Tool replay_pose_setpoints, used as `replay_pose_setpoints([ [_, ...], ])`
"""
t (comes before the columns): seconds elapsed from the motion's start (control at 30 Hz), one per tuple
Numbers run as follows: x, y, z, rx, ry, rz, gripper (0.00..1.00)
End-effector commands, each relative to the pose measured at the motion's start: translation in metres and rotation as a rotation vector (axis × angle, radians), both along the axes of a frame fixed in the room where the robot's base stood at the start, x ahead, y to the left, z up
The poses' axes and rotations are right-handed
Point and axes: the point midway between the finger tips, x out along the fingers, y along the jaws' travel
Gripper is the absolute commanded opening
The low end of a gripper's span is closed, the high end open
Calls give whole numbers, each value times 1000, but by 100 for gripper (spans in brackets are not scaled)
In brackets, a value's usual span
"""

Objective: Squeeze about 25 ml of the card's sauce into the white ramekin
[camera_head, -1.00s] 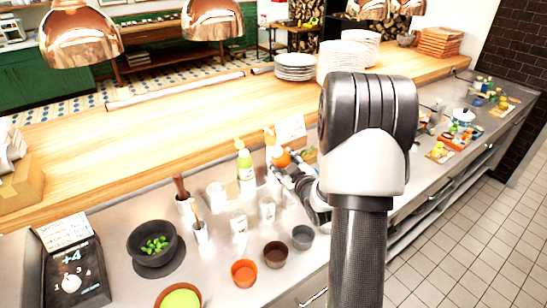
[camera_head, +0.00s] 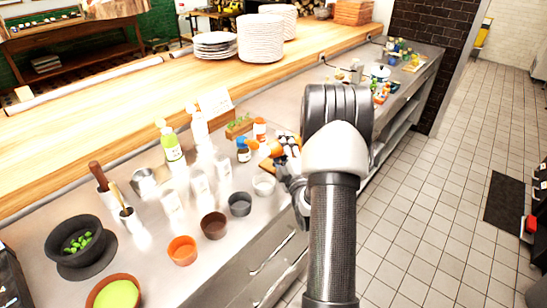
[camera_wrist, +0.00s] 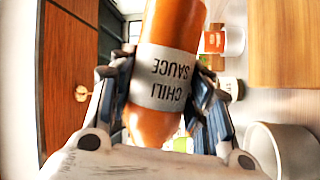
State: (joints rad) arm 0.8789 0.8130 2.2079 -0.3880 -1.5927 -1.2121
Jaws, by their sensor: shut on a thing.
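My gripper (camera_wrist: 165,100) is shut on an orange squeeze bottle (camera_wrist: 172,25) with a white label reading CHILI SAUCE. The label reads upside down in the wrist view, with the bottle's tapered end toward the bottom of the picture. In the head view the bottle (camera_head: 272,149) is partly hidden by my gripper (camera_head: 290,170). The white ramekin (camera_head: 263,185) stands on the steel counter just left of my gripper. A pale round dish at lower right of the wrist view (camera_wrist: 290,150) looks like it. A white card (camera_head: 214,103) stands behind; its writing is unreadable.
A grey cup (camera_head: 240,204), a brown cup (camera_head: 214,225) and an orange bowl (camera_head: 182,250) line the counter's front. Clear bottles (camera_head: 198,185), a green bottle (camera_head: 172,145) and small jars (camera_head: 243,152) stand behind. A black bowl (camera_head: 75,240) is at left.

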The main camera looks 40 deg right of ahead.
Motion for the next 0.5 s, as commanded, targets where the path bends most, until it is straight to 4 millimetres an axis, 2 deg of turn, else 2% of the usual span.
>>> replay_pose_setpoints([
  [0.03, -1, -9, -11, -91, 1, -4, 33],
  [0.23, -1, -11, 3, -450, 15, -2, 33],
  [0.5, 0, 12, 13, -884, 36, 0, 33],
])
